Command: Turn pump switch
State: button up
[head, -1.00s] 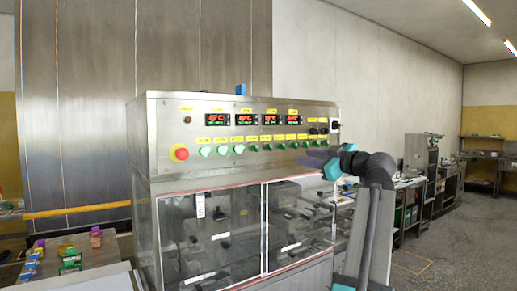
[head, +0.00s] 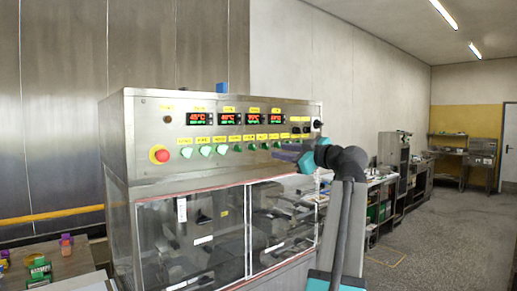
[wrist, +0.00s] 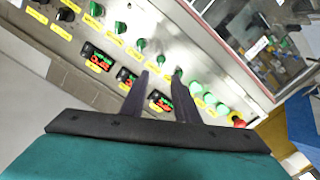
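The steel control panel (head: 225,107) carries a row of small green switches under yellow labels, such as one switch (head: 236,149). The labels are too small to read, so I cannot tell which one is the pump switch. The wrist view shows the green switches too, one (wrist: 141,44) left of my fingers and one (wrist: 178,72) at the right fingertip. My gripper (head: 285,154) is in front of the panel's lower right part. In the wrist view its two dark fingers (wrist: 162,75) are apart with nothing between them. I cannot tell whether a finger touches a switch.
A red emergency stop (head: 160,155) and round green buttons (head: 205,150) are at the panel's left. Black knobs (head: 318,124) are at its right end. Clear machine doors (head: 190,240) lie below. Benches (head: 390,200) stand along the right wall; floor there is open.

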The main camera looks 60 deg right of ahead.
aim_at(255, 147)
jog(key=p+x, duration=0.4)
jog(key=x, duration=0.7)
jog(key=shift+w, duration=0.2)
jog(key=shift+x, duration=0.9)
jog(key=shift+c, duration=0.3)
